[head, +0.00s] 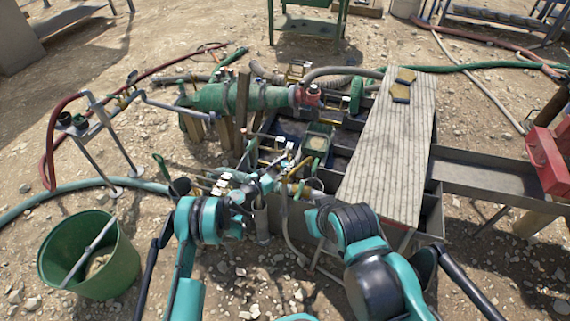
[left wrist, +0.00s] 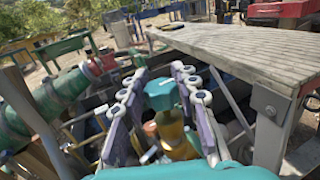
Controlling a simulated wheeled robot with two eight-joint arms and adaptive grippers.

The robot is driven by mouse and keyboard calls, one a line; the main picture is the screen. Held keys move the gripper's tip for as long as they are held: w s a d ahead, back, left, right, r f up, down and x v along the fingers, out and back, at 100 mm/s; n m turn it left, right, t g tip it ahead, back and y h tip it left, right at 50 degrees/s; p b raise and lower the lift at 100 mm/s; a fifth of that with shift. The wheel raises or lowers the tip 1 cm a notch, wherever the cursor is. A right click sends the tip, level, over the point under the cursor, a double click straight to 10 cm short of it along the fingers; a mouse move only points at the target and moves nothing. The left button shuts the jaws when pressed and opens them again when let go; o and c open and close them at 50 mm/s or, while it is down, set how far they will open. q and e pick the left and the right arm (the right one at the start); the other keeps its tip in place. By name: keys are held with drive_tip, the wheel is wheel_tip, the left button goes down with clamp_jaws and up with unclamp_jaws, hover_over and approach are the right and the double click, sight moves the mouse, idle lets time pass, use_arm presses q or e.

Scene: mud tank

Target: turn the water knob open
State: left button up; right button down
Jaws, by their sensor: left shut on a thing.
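The water knob (left wrist: 163,96) appears to be the teal-topped piece on a brass-yellow body in the middle of the left wrist view. My left gripper (left wrist: 160,78) has one finger on each side of it and is shut on it. In the head view my left gripper (head: 268,180) reaches in among the pipes and fittings at the tank's near-left corner. The knob is too small and covered there to make out. My right arm (head: 345,222) stands at the near side of the tank; its gripper's fingers do not show.
The mud tank (head: 318,208) has a ribbed grey board (head: 390,145) across its right side. A green pipe (head: 235,97) and red fitting (head: 310,97) lie behind. A green bucket (head: 125,262) and metal pipe stand (head: 100,125) are at left. Hoses cross the stony ground.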

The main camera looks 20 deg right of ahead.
use_arm(q)
drive_tip(key=shift+t, duration=0.3)
drive_tip(key=n+t+y, duration=0.2)
drive_tip(key=n+t, duration=0.1)
drive_tip(key=shift+s+d+y, duration=0.1)
drive_tip(key=shift+d+y, duration=0.05)
drive_tip(key=shift+y, duration=0.25)
drive_tip(key=n+t+y, duration=0.3)
drive_tip(key=y, duration=0.1)
drive_tip(key=n+t+y, duration=0.1)
drive_tip(key=n+y, duration=0.1)
drive_tip(key=y, duration=0.1)
drive_tip(key=n+t+y, duration=0.1)
drive_tip(key=n+y, duration=0.1)
drive_tip(key=shift+y, duration=0.4)
drive_tip(key=shift+n+y, duration=1.5)
drive_tip(key=shift+y, duration=0.8)
drive_tip(key=shift+a+y, duration=0.2)
drive_tip(key=shift+y, duration=0.2)
drive_tip(key=o, duration=1.2)
